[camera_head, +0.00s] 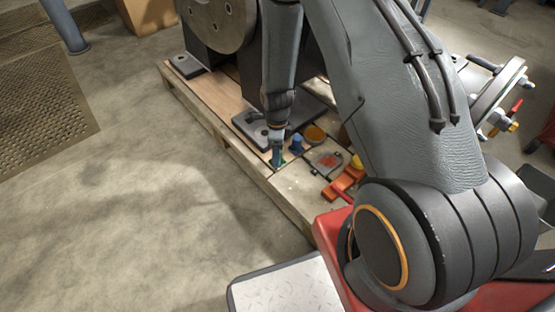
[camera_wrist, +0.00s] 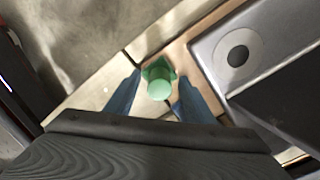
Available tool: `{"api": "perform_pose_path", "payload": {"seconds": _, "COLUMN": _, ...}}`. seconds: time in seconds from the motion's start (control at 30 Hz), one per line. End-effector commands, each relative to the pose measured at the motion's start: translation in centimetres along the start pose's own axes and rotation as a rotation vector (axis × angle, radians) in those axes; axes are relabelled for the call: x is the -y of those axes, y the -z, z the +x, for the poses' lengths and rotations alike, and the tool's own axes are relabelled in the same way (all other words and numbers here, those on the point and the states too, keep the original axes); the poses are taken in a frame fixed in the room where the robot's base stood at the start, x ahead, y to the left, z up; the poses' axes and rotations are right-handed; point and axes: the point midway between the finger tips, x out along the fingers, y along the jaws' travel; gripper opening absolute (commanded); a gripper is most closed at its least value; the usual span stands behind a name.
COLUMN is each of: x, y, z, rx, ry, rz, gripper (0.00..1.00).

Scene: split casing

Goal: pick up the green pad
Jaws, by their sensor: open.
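The green pad (camera_wrist: 159,80) shows in the wrist view as a light green round top on a darker green base. It lies near the corner of a wooden board. My gripper (camera_wrist: 153,92) is open, with one blue finger on each side of the pad. I cannot tell whether the fingers touch it. In the head view my gripper (camera_head: 277,154) points down at the front edge of the pallet, and only a small bit of the green pad (camera_head: 283,162) shows beside it.
A dark grey plate with a round hole (camera_wrist: 238,54) lies close on the right in the wrist view. In the head view a blue piece (camera_head: 297,143), an orange disc (camera_head: 315,133) and a red-orange clamp (camera_head: 343,184) are on the pallet (camera_head: 290,206). Bare floor lies left.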

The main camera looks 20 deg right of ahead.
Motion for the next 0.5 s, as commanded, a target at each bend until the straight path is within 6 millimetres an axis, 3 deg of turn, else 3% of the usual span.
{"api": "perform_pose_path", "payload": {"seconds": 0.07, "x": -0.01, "y": -0.02, "z": -0.08, "rx": 0.0, "ry": 0.0, "rz": 0.0, "gripper": 0.49}}
{"api": "perform_pose_path", "payload": {"seconds": 0.33, "x": -0.02, "y": -0.02, "z": -0.09, "rx": 0.0, "ry": 0.0, "rz": -0.001, "gripper": 0.05}}
{"api": "perform_pose_path", "payload": {"seconds": 0.5, "x": -0.02, "y": -0.02, "z": -0.09, "rx": 0.0, "ry": 0.0, "rz": -0.001, "gripper": 0.04}}
